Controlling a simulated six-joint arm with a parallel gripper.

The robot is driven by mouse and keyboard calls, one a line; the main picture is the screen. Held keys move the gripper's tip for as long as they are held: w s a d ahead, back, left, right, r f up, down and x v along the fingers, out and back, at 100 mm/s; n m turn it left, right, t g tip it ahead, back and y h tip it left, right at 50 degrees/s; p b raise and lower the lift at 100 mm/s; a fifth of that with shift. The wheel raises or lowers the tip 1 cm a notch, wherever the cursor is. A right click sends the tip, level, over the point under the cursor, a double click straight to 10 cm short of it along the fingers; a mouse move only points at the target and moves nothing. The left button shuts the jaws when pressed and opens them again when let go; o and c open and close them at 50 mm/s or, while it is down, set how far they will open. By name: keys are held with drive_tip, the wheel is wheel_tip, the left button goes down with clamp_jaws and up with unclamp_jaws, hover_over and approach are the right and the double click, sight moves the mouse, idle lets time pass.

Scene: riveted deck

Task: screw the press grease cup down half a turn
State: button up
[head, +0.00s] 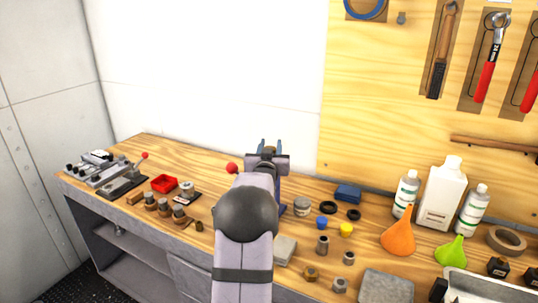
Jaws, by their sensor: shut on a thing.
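My arm reaches away from the camera over the middle of the bench. My gripper (268,156) is at its far end, partly hidden behind my own wrist. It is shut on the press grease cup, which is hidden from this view. The press is mostly hidden behind my arm too. A red ball knob (232,168) shows just left of my wrist, and a blue part (283,209) that looks like the press shows just to its right.
The wooden bench (130,185) has a red tray (164,184) and a lever fixture (122,187) at left. Right are several small fittings, a blue box (348,192), an orange funnel (398,238) and a white jug (441,195). A tool board (390,110) stands behind.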

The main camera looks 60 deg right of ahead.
drive_tip(key=shift+r+g, duration=0.2)
drive_tip(key=shift+g, duration=0.1)
drive_tip(key=o, duration=1.1)
drive_tip(key=shift+f, duration=0.1)
drive_tip(key=shift+s, duration=0.1)
drive_tip(key=shift+b+v, duration=1.25)
drive_tip(key=shift+v, duration=2.4)
